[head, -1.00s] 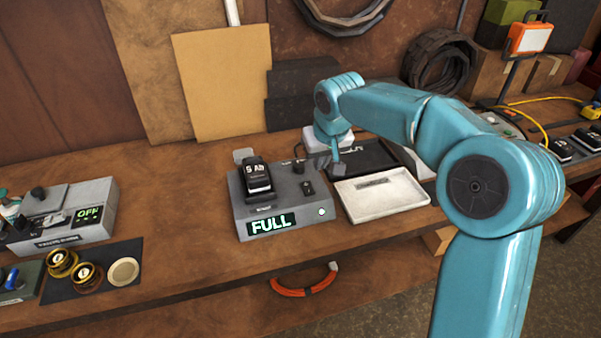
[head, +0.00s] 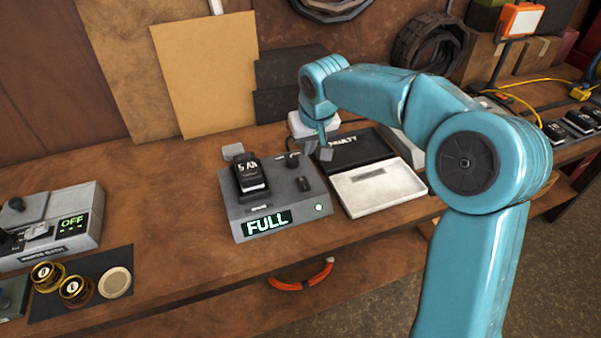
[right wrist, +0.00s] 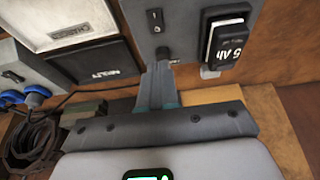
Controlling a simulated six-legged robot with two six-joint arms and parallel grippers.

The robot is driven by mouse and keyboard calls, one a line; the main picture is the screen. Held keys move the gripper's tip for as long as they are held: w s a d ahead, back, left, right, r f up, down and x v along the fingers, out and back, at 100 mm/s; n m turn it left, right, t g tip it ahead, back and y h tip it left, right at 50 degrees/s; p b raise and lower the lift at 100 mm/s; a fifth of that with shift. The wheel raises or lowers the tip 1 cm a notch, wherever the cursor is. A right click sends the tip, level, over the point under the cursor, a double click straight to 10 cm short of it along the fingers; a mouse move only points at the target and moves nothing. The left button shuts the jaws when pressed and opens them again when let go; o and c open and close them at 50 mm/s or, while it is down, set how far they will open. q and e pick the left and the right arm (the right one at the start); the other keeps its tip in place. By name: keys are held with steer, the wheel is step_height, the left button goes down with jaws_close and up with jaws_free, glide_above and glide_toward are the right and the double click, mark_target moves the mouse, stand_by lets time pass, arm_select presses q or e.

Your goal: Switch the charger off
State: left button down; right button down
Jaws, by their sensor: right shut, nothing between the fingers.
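The charger (head: 275,212) is a grey box on the bench with a lit green FULL display (head: 267,222) and a round light. A black 5 Ah battery (head: 252,178) sits in it. A small dark rocker switch (head: 303,184) is on its top right; it also shows in the right wrist view (right wrist: 155,18). A black knob (head: 292,160) stands behind the switch. My right gripper (head: 318,154) is shut and empty, over the charger's back right edge. In the right wrist view its fingertips (right wrist: 158,70) are close to the knob (right wrist: 163,53); contact is unclear.
A black tray marked FAULTY (head: 350,149) and a white tray (head: 378,188) lie right of the charger. A grey unit reading OFF (head: 60,235) stands at the left, with brass parts on a dark mat (head: 105,268). The bench between is clear.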

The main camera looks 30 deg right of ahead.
steer(key=p, duration=0.2)
glide_toward(299, 180)
steer(key=x, duration=0.5)
steer(key=shift+w+d+f, duration=0.1)
steer(key=shift+w+d, duration=0.05)
steer(key=shift+w, duration=0.05)
steer(key=shift+f, duration=0.65)
